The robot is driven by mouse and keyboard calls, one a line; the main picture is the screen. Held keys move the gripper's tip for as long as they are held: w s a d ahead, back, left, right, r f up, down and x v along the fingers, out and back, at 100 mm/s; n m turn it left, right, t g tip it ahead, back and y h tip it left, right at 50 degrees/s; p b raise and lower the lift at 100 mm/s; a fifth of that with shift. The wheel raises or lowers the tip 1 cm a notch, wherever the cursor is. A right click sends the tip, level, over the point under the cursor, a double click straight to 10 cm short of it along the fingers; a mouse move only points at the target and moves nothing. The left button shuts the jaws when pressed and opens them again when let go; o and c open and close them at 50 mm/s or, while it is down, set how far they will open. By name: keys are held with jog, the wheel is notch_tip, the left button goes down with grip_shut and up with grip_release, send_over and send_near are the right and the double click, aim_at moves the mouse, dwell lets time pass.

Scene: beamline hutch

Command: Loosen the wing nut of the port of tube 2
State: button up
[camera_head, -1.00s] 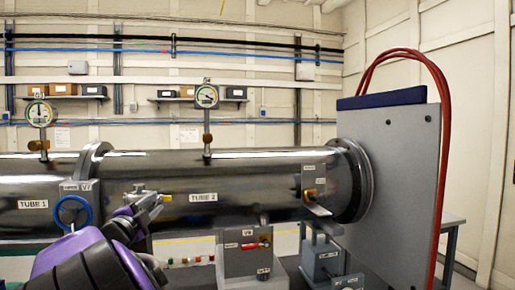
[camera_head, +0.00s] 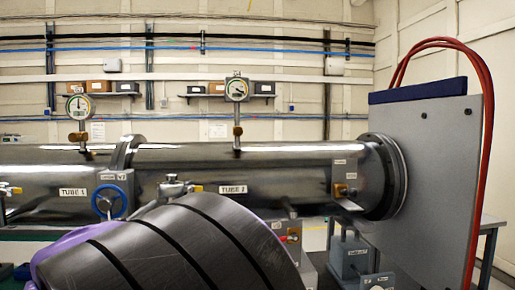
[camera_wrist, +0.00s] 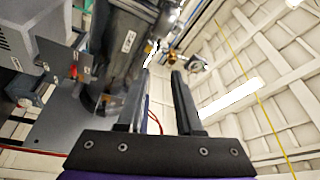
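Tube 2 (camera_head: 290,165) is a dark, shiny horizontal tube with a "TUBE 2" label. A brass fitting (camera_head: 343,190) on a small labelled plate sits near its right end. It may be the port, but its label is too small to read and I cannot make out a wing nut. A chrome fitting with a yellow end (camera_head: 178,189) sits at the tube's left part. My gripper (camera_wrist: 160,72) is open and empty in the wrist view, with small brass and metal parts beyond its fingertips. In the head view my arm hides my gripper.
A blue handwheel (camera_head: 110,201) stands at the joint with tube 1 (camera_head: 60,180). A gauge (camera_head: 236,90) rises above tube 2. A large grey plate (camera_head: 430,170) with red hoses (camera_head: 486,150) closes off the right. A grey block (camera_head: 350,255) stands below the tube.

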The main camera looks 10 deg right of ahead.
jog(key=w+d+r+n+t+y, duration=0.1)
jog(key=w+d+r+n+y, duration=0.4)
jog(key=w+d+r+n, duration=0.5)
jog(key=d+r+n+g, duration=0.1)
jog(key=d+r, duration=0.1)
jog(key=d, duration=0.9)
jog(key=d+r+n+g, duration=0.1)
jog(key=d, duration=1.1)
jog(key=shift+d+r+n+g, duration=0.25)
jog(key=shift+r+n+g, duration=0.05)
jog(key=shift+r+n, duration=0.1)
jog(key=shift+w, duration=0.1)
